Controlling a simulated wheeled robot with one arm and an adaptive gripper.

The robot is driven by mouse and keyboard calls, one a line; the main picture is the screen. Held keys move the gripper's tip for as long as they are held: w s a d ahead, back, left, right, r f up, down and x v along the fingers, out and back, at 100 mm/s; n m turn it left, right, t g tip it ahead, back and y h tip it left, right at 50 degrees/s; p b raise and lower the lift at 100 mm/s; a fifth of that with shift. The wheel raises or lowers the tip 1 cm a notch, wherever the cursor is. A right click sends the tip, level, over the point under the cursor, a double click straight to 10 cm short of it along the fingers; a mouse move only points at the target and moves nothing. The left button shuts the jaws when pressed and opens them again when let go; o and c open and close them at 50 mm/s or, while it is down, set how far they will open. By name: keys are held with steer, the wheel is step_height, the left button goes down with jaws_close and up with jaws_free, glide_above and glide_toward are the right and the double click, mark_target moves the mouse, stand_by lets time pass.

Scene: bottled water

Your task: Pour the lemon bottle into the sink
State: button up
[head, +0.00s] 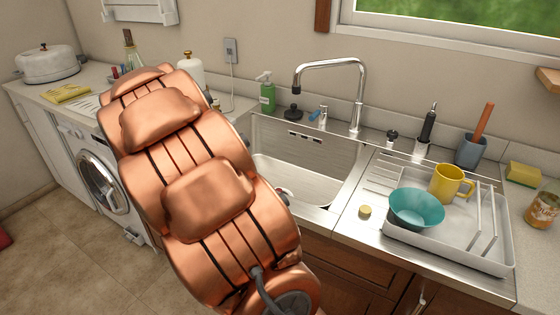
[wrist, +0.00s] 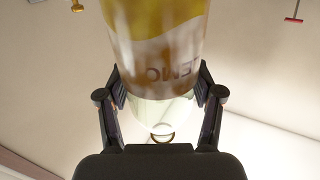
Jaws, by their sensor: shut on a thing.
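In the wrist view, my gripper (wrist: 160,97) is shut on the lemon bottle (wrist: 155,42), with one finger on each side. The bottle is clear with a yellow and white label, and its lettering appears upside down. The bottle's far end is cut off by the top of the view. In the head view, my copper-coloured arm hides the gripper and nearly all of what it holds. The steel sink (head: 335,152) lies just right of my arm, and the arm covers its left front part. I cannot tell whether liquid is flowing.
A tall faucet (head: 361,95) stands behind the sink. A drying tray (head: 440,262) to the right holds a teal bowl (head: 416,208) and yellow mug (head: 450,184). A small yellowish round thing (head: 365,211) lies beside it. A green soap bottle (head: 267,95) stands behind the sink's left corner.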

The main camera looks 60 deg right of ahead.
steer(key=s+d+f+m+g+h+b, duration=0.3)
steer(key=s+d+m+g+h+b, duration=0.1)
steer(key=s+d+b, duration=0.65)
steer(key=s+d+f+m+g+h+b, duration=0.3)
steer(key=s+d+f+g+h+b, duration=0.1)
steer(key=s+d+b, duration=0.7)
steer(key=s+d+f+m+g+h+b, duration=0.1)
steer(key=s+d+f+m+g+b, duration=0.1)
steer(key=s+f+b, duration=0.4)
steer(key=s+d+f+m+g+h+b, duration=0.1)
steer(key=s+d+f+g+b, duration=0.2)
steer(key=s+f+b, duration=0.4)
step_height(320, 180, down, 5)
steer(key=shift+r+m+b, duration=0.1)
steer(key=shift+m+b, duration=0.3)
steer(key=shift+b, duration=0.35)
